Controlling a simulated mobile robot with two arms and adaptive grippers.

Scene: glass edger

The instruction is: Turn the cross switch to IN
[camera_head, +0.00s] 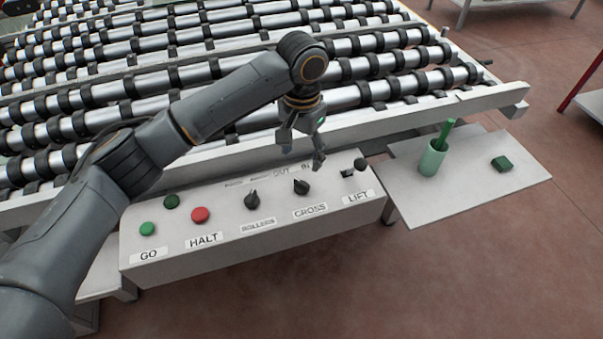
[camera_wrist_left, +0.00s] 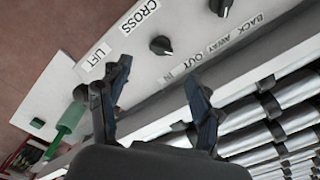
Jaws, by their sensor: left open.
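The cross switch (camera_head: 301,187) is a black rotary knob above the CROSS label on the pale control panel (camera_head: 225,255). OUT and IN are printed behind it. In the left wrist view the knob (camera_wrist_left: 160,45) lies just beyond the fingertips, and its exact pointing is hard to read. My left gripper (camera_head: 302,158) is open and empty, fingers pointing down at the panel. It hovers just behind and above the knob, apart from it, partly covering the print near OUT and IN. My right gripper is in neither view.
The black ROLLERS knob (camera_head: 251,200) is left of the cross switch, and the LIFT lever (camera_head: 358,168) is to its right. Red HALT (camera_head: 201,215) and green GO (camera_head: 148,229) buttons sit further left. Rollers (camera_head: 350,95) lie behind. A side shelf (camera_head: 470,200) holds a green cup (camera_head: 432,160).

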